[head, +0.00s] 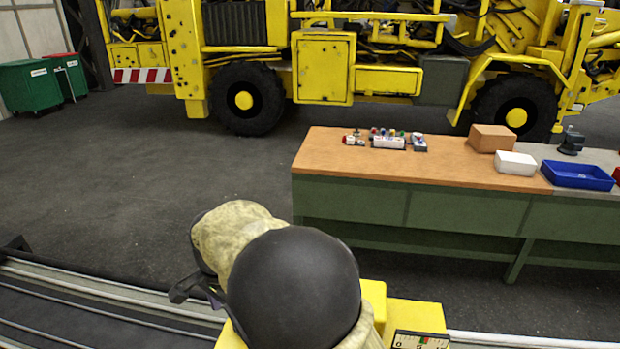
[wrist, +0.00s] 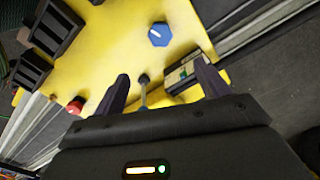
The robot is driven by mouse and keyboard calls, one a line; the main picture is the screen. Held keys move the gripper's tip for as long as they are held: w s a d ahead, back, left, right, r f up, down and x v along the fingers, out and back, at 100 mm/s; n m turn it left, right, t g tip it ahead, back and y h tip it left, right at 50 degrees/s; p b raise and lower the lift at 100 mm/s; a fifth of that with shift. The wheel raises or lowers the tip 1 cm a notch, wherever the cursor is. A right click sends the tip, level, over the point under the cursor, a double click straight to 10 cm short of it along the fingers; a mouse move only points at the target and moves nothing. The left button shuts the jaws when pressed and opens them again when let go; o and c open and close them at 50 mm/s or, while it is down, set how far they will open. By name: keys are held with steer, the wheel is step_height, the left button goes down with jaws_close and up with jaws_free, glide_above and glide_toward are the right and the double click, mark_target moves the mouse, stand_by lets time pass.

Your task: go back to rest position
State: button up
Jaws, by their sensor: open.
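In the wrist view my gripper (wrist: 163,85) is open, its two dark fingers spread apart. Between the fingers a small grey lever with a dark tip (wrist: 144,88) shows on a yellow panel (wrist: 115,50); I cannot tell whether it touches a finger. In the head view my arm, with its pale cover and a dark round joint, fills the lower middle. A dark part of its end shows at the left of the cover, but the fingers are not clear there. Yellow surfaces (head: 415,315) with a scale show behind the arm.
A workbench (head: 450,168) with small parts, boxes and a blue tray (head: 577,176) stands at right. A yellow machine (head: 325,68) is behind.

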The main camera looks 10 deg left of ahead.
steer(key=w+d+n+t, duration=0.1)
steer(key=w+d, duration=0.1)
steer(key=d, duration=0.9)
steer(key=w+d+n, duration=0.1)
steer(key=w+d, duration=0.1)
steer(key=d, duration=0.9)
steer(key=s+d+f+n, duration=0.1)
steer(key=s+d, duration=0.3)
steer(key=d, duration=0.4)
steer(key=s+d+n+t, duration=0.1)
steer(key=s+d, duration=0.3)
steer(key=d, duration=0.4)
steer(key=shift+s+d+f+n+t, duration=0.15)
steer(key=shift+s+f+n+t, duration=0.2)
steer(key=shift+n, duration=0.25)
steer(key=shift+w, duration=0.1)
